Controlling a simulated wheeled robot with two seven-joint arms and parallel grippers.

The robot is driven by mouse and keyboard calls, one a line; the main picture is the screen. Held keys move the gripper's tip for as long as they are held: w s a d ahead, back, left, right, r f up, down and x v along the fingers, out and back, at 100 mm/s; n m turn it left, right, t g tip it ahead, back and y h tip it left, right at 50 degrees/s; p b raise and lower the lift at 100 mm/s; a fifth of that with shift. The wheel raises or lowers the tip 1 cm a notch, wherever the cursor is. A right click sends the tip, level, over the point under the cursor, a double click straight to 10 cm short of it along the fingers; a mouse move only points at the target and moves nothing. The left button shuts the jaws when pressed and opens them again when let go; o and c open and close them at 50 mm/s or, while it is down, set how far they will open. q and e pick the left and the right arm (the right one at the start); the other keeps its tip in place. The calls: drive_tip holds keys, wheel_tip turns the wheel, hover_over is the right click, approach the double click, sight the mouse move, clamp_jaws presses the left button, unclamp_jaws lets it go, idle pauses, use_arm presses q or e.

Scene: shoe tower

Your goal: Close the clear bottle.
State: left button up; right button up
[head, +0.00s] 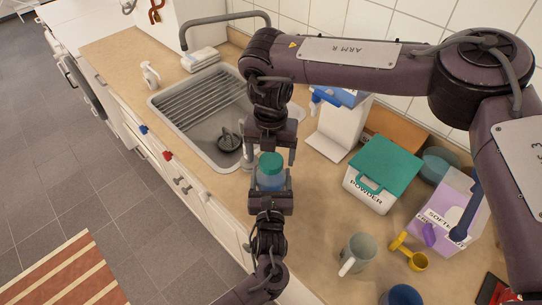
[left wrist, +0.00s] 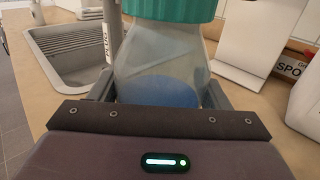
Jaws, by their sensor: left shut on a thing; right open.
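The clear bottle (head: 270,181), with blue liquid inside, stands upright in my left gripper (head: 271,190), which is shut on its body. In the left wrist view the clear bottle (left wrist: 165,65) fills the space between the fingers. A green cap (head: 271,163) sits at the bottle's top and also shows at the upper edge of the left wrist view (left wrist: 170,8). I cannot tell how tightly it sits. My right gripper (head: 271,156) is open and points down from above, with its fingers on either side of the cap, apparently apart from it.
A sink (head: 205,112) with a drying rack lies to the left. The counter's front edge is close.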

wheel_tip(320, 180, up, 11)
drive_tip(key=shift+f, duration=0.2)
use_arm(q)
drive_tip(key=o, duration=2)
drive_tip(key=shift+c, duration=0.2)
drive_tip(key=shift+s+f, duration=0.1)
drive_tip(key=shift+s, duration=0.35)
drive_tip(key=s+b, duration=0.1)
drive_tip(key=s, duration=0.6)
use_arm(e)
drive_tip(key=shift+f, duration=0.6)
use_arm(q)
drive_tip(key=shift+w, duration=0.1)
